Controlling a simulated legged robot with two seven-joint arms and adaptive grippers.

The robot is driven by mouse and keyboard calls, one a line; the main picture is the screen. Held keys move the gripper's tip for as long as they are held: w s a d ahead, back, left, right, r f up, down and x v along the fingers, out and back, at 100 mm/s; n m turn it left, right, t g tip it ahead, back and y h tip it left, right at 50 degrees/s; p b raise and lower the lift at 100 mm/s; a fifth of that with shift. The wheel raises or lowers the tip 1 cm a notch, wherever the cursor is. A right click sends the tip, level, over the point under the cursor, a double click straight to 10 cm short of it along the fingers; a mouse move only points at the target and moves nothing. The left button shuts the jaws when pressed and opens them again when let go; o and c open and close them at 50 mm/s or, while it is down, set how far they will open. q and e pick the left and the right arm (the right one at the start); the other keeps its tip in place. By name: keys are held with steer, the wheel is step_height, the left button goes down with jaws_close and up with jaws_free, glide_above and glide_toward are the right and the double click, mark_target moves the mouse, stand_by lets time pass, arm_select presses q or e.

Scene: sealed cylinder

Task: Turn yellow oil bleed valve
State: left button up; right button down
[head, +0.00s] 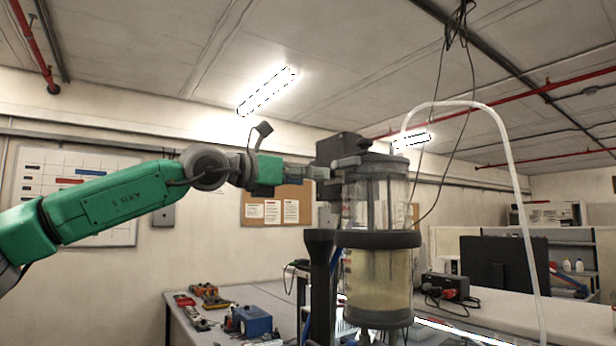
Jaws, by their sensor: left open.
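A sealed transparent cylinder (377,205) stands upright, with a dark lid, a dark middle ring and yellowish oil (378,270) in its lower part. No yellow bleed valve can be made out in the head view. My left arm comes in from the left, and my left gripper (326,174) is at the upper left of the cylinder, near the lid. It is open and appears empty. A dark box-like part (342,149) is close by the gripper, and I cannot tell whether they touch. My right gripper is not in view.
A dark stand (320,285) holds the cylinder. A white hose (511,165) arches from the top to the lower right. Tools and a blue box (249,320) lie on the table at left. A black case (445,286) sits to the right. Cables hang from the ceiling.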

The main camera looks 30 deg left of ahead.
arm_select(q)
steer(key=shift+a, duration=0.25)
steer(key=shift+c, duration=0.5)
steer(key=shift+s+d+r, duration=0.2)
steer(key=shift+s+r, duration=0.05)
steer(key=c, duration=0.6)
steer(key=shift+s+d+r, duration=0.25)
steer(key=shift+d, duration=0.3)
steer(key=c, duration=0.5)
steer(key=shift+o, duration=0.3)
steer(key=shift+s+d+r, duration=0.1)
steer(key=shift+d, duration=0.25)
steer(key=shift+w+a, duration=0.2)
steer(key=shift+a, duration=0.2)
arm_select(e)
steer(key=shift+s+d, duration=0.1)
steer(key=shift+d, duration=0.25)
arm_select(q)
steer(key=shift+d, duration=0.1)
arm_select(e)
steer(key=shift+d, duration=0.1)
